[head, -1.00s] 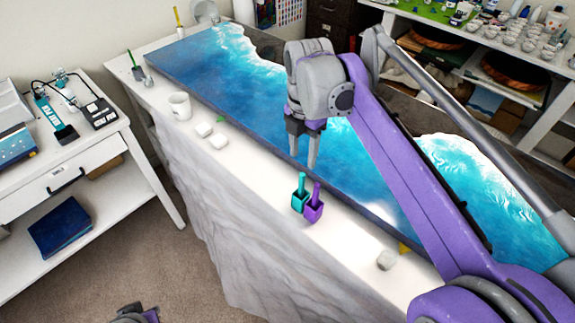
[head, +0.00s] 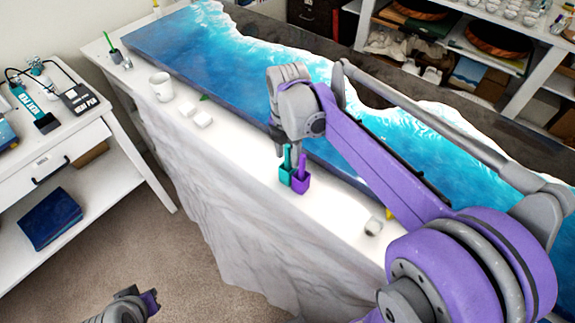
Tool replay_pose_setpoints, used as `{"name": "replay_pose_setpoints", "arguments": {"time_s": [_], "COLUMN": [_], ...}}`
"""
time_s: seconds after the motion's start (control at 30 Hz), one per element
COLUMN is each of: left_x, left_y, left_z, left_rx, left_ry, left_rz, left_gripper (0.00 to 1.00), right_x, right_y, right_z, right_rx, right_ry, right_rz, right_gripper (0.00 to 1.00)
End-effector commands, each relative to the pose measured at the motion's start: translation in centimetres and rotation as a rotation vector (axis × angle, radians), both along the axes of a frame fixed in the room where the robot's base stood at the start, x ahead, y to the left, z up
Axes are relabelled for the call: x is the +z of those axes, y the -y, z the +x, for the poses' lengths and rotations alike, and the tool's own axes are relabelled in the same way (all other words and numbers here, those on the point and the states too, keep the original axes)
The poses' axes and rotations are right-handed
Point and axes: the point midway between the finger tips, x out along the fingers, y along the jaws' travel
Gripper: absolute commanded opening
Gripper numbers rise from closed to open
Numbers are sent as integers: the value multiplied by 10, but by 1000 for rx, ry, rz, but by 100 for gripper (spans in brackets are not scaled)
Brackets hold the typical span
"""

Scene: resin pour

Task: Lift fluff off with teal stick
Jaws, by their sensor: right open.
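A teal stick (head: 287,158) stands upright in a small teal holder (head: 286,177) on the white counter's front strip. A purple stick (head: 302,165) stands in a purple holder (head: 301,185) right beside it. My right gripper (head: 288,155) is open, pointing down behind the top of the teal stick; its fingertips are partly hidden, and I cannot tell whether they touch the stick. My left gripper (head: 150,300) shows only in part at the bottom left edge, away from the counter. I cannot make out any fluff on the blue resin surface (head: 215,75).
A white mug (head: 161,86), two white blocks (head: 202,119) and a small green piece (head: 204,97) lie along the strip to the left. A pale lump (head: 374,227) lies to the right. A white side table (head: 75,150) stands at the left.

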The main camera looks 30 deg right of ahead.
Motion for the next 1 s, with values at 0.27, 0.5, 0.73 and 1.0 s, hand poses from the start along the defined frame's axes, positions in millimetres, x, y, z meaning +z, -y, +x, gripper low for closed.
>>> {"name": "replay_pose_setpoints", "arguments": {"time_s": [0.27, 0.5, 0.73, 1.0], "left_x": [0, 0, 0, 0], "left_y": [0, 0, 0, 0], "left_z": [0, 0, 0, 0], "left_rx": [0, 0, 0, 0], "left_ry": [0, 0, 0, 0], "left_rz": [0, 0, 0, 0], "left_gripper": [0, 0, 0, 0], "right_x": [0, 0, 0, 2], "right_y": [0, 0, 0, 0], "right_z": [0, 0, 0, 0], "right_rx": [0, 0, 0, 0], "right_ry": [0, 0, 0, 0], "right_rz": [0, 0, 0, 0], "right_gripper": [40, 0, 0, 0]}}
